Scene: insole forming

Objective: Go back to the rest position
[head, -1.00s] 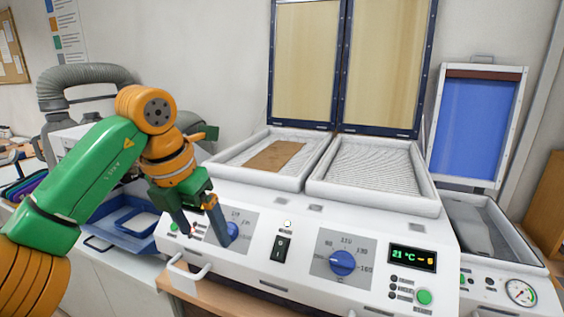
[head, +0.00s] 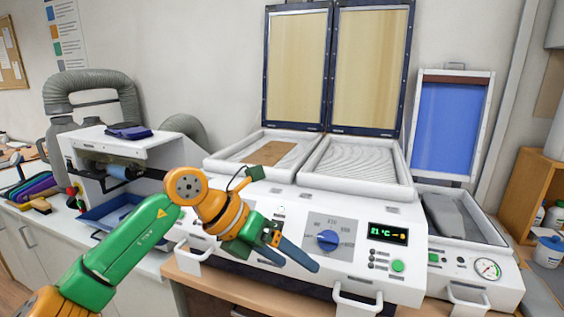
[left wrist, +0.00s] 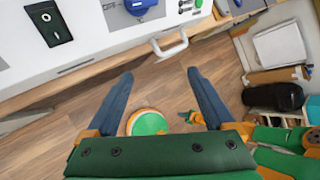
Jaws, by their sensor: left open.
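My left gripper (head: 296,258) is open and empty in front of the white forming machine (head: 290,195). In the left wrist view its two dark blue fingers (left wrist: 160,88) are spread apart over the wooden floor, with nothing between them at finger height. The machine's front panel shows a blue dial (head: 327,240), a display (head: 387,233) reading 21 °C and a green button (head: 398,266). My left forearm and gripper hide part of the panel's left side. Both of the machine's lids (head: 297,70) stand open. A brown sheet (head: 270,152) lies in its left bed. My right gripper is not in view.
A vacuum unit (head: 462,225) with a gauge and a raised blue-membrane lid (head: 451,127) stands at the right. A blue tray (head: 112,215) and a grey-hosed machine (head: 90,150) are at the left. Handles (head: 357,300) stick out from the machine's front edge.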

